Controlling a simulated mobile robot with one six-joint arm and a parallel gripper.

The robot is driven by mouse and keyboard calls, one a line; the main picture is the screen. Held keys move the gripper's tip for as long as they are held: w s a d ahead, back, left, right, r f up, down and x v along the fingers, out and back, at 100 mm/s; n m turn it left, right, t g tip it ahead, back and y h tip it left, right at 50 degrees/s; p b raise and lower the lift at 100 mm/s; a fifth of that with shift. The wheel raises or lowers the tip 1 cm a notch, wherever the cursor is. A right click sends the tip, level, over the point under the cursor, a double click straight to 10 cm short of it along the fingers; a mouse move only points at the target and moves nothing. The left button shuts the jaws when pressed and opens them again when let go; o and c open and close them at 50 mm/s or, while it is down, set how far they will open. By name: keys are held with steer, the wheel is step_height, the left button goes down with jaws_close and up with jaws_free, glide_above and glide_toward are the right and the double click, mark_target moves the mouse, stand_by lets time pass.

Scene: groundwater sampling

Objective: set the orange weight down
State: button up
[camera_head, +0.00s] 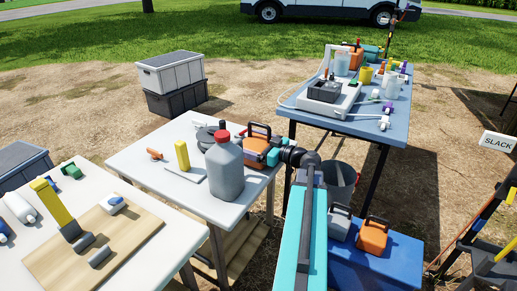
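An orange block with a dark-edged handle (256,145) is at the right back of the white table, beside the grey jug, directly at the end of my arm. Its handle stands up. My gripper (271,152) is against or just behind this block. Its fingers are not distinct, so I cannot see whether they close on it, nor whether the block touches the tabletop. A second orange weight with a handle (373,238) stands upright on the blue box (400,262), next to a grey weight (340,222), to the right of my arm.
A grey jug with a red cap (224,170), a yellow block (182,155) and small tools stand on the white table (135,160). A dark bucket (343,178) is right of my arm. A blue table (385,128) with equipment stands behind. The white table's front left is clear.

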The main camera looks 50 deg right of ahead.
mark_target(247, 139)
steer(key=shift+r, duration=0.1)
steer(key=shift+c, duration=1.2)
steer(key=shift+r, duration=0.1)
steer(key=shift+r+p, duration=0.85)
steer(key=shift+r, duration=4.1)
steer(key=shift+s, duration=0.15)
